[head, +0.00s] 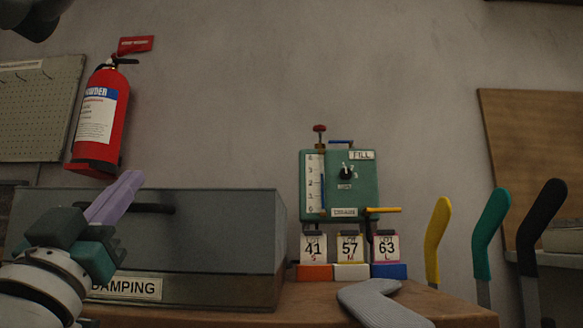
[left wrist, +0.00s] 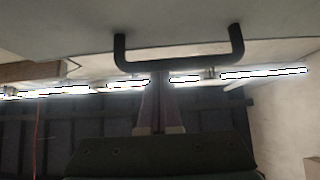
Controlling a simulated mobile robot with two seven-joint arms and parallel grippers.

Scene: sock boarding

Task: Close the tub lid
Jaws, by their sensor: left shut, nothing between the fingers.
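The grey tub (head: 265,293), with a "DAMPING" label on its front, stands at the left of the head view. Its flat grey lid panel (head: 230,225) shows above the label strip; I cannot tell its exact angle. A black bar handle (head: 158,208) is on the panel, and it also shows in the left wrist view (left wrist: 185,66). My left gripper (head: 128,182) is shut and empty, its lilac fingers in front of the handle and hiding part of it. In the left wrist view the fingertips (left wrist: 160,78) point at the handle bar; contact is unclear. My right gripper is out of view.
A green fill unit (head: 365,190) with numbered cards and coloured blocks stands right of the tub. A grey foot-shaped board (head: 378,303) lies on the wooden bench (head: 455,308). Yellow (head: 436,240), teal (head: 489,232) and black (head: 540,215) boards stand at the right.

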